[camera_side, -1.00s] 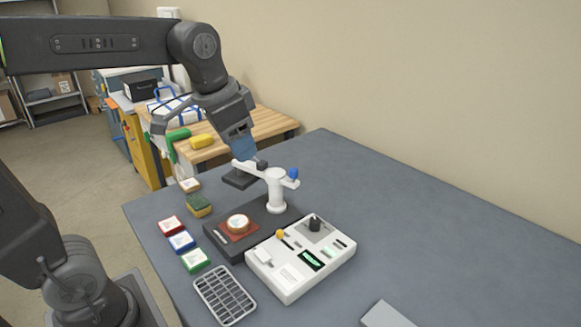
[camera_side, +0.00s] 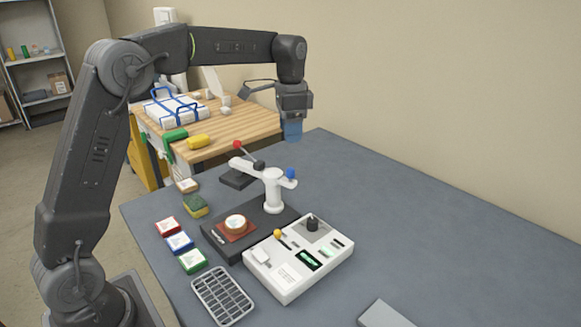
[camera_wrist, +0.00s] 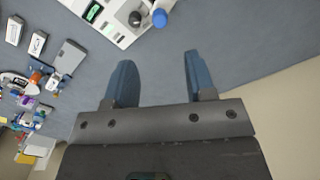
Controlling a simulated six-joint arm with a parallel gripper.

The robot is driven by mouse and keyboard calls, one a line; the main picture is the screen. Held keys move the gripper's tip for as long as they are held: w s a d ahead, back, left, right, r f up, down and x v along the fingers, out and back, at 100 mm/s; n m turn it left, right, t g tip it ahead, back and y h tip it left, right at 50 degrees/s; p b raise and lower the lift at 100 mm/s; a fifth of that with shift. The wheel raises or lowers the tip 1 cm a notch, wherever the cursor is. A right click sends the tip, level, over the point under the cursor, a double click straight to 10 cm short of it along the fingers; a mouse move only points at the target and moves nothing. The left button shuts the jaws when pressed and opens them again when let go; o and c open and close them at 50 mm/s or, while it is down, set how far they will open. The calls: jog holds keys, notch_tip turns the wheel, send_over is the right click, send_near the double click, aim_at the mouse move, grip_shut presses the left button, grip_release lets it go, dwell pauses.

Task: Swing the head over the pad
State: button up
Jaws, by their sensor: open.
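The white swing arm (camera_side: 250,170) sits on a white post (camera_side: 273,195), with a red-knobbed lever (camera_side: 238,144) and a blue knob (camera_side: 291,173). A dark flat head (camera_side: 238,180) shows below its left end, off to the back of the pad. The brown-red pad (camera_side: 222,232) lies on a dark base and carries a round, pale-topped piece (camera_side: 236,222). My gripper (camera_side: 293,133) is raised above and behind the post, apart from it. In the wrist view its blue fingers (camera_wrist: 157,75) are apart with nothing between them. The blue knob (camera_wrist: 160,17) shows past them.
A white control box (camera_side: 285,290) with a green display stands in front of the base. A wire rack (camera_side: 223,297), red, blue and green blocks (camera_side: 179,242) and a sponge (camera_side: 195,206) lie left of it. The grey table (camera_side: 420,230) is clear on the right.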

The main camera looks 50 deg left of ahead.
aim_at(291, 169)
notch_tip(291, 169, down, 10)
jog(key=shift+f, duration=0.25)
jog(key=shift+c, duration=0.5)
grip_shut()
